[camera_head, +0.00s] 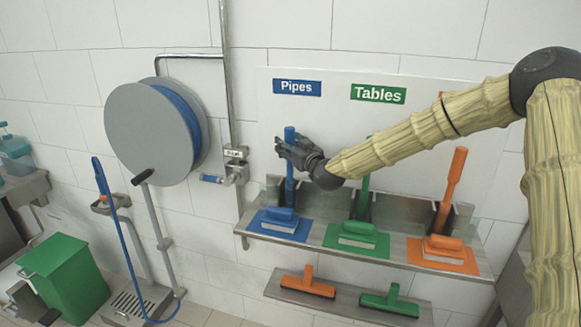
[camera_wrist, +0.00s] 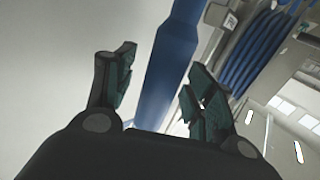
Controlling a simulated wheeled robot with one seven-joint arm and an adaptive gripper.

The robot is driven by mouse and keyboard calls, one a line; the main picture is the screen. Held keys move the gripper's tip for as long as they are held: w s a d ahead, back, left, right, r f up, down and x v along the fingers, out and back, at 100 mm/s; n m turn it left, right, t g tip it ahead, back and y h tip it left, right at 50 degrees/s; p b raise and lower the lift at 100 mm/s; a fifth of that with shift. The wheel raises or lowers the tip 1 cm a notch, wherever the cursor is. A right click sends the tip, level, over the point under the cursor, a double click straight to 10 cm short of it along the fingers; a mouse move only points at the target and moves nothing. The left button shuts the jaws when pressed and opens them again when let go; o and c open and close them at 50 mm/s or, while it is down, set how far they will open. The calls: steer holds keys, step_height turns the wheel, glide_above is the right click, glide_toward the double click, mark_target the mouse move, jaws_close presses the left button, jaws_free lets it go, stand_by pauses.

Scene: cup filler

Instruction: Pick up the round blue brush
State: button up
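The blue brush (camera_head: 290,188) stands upright in the rack under the "Pipes" sign, its lower end hidden by the rack. My gripper (camera_head: 287,150) is at the upper part of its handle. In the wrist view, the blue handle (camera_wrist: 172,65) runs between the two fingers of my gripper (camera_wrist: 158,90). The fingers are spread, with a gap visible on the left side and a narrower one on the right. The handle does not look clamped.
A green brush (camera_head: 362,198) and an orange brush (camera_head: 450,185) stand farther right in the rack. Flat blue, green and orange tools lie on the shelf (camera_head: 310,243) in front.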

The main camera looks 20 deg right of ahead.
steer(key=c, duration=1.1)
